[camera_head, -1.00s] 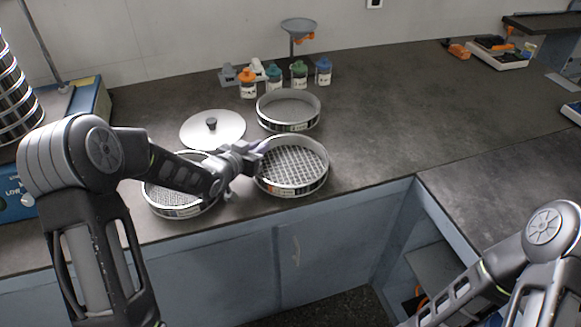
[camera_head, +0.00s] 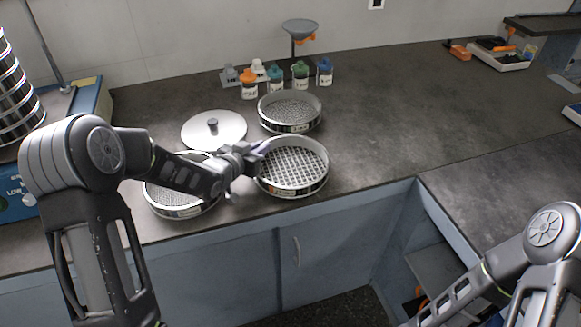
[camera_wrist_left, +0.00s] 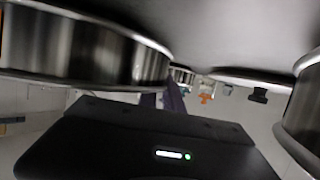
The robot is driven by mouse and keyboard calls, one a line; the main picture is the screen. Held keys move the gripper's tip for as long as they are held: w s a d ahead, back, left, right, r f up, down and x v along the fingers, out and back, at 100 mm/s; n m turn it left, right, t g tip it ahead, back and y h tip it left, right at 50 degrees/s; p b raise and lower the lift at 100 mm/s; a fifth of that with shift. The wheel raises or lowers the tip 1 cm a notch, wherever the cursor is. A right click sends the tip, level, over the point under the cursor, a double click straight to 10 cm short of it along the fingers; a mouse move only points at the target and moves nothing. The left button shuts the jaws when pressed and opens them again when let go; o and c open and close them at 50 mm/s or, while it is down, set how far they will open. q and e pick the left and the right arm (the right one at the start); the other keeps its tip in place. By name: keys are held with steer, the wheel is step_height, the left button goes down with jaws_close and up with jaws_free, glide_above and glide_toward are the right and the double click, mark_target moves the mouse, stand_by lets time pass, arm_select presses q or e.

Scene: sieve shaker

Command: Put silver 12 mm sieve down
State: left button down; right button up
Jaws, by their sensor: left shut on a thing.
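The silver sieve with the coarse mesh (camera_head: 292,168) is level at the counter's front edge and appears to rest on the counter. My left gripper (camera_head: 260,150) is shut on its left rim. In the left wrist view, which looks upside down, the steel wall of this sieve (camera_wrist_left: 85,52) fills the upper left. The left gripper's fingers (camera_wrist_left: 165,98) show there beside it, partly hidden. The size label is too small to read. My right arm shows at the lower right of the head view, but its gripper is out of frame.
A finer sieve (camera_head: 180,209) stands left, under my left forearm. Another sieve (camera_head: 290,125) stands behind, beside a lid (camera_head: 228,126). Several bottles (camera_head: 300,82) and a funnel stand (camera_head: 300,27) are at the back. A sieve stack (camera_head: 15,100) stands far left.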

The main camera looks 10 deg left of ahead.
arm_select(q)
steer(key=shift+s+f, duration=0.1)
steer(key=shift+f, duration=0.05)
step_height(320, 180, up, 10)
steer(key=shift+r, duration=0.15)
stand_by(0.3)
steer(key=shift+d, duration=0.1)
stand_by(0.4)
